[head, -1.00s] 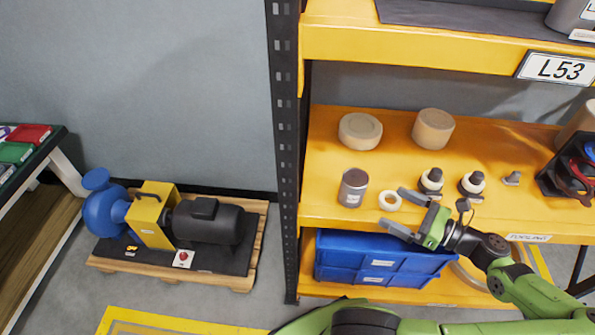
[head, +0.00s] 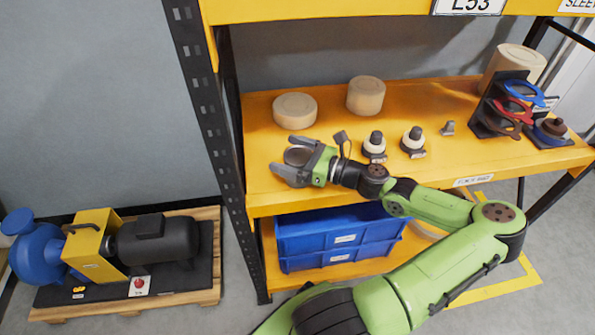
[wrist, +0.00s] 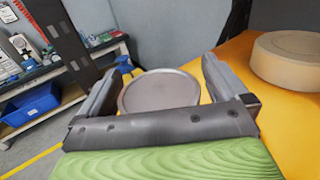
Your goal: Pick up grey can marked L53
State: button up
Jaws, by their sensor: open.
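The grey can (head: 297,156) stands near the front left of the yellow middle shelf. Only its round top shows in the head view, and its label is hidden. My gripper (head: 284,158) is open, with its two fingers on either side of the can. In the wrist view the can's flat grey top (wrist: 160,92) lies between the open fingers (wrist: 167,68). A gap shows on the right; whether the left finger touches the can I cannot tell.
Two beige round blocks (head: 295,111) (head: 366,95) stand behind the can. Two black-and-white knobbed parts (head: 375,145) (head: 413,141) stand to the right. A dark upright post (head: 205,110) bounds the shelf on the left. Blue bins (head: 340,238) sit below.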

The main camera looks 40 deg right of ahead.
jog(key=shift+r, duration=0.1)
jog(key=c, duration=1.2)
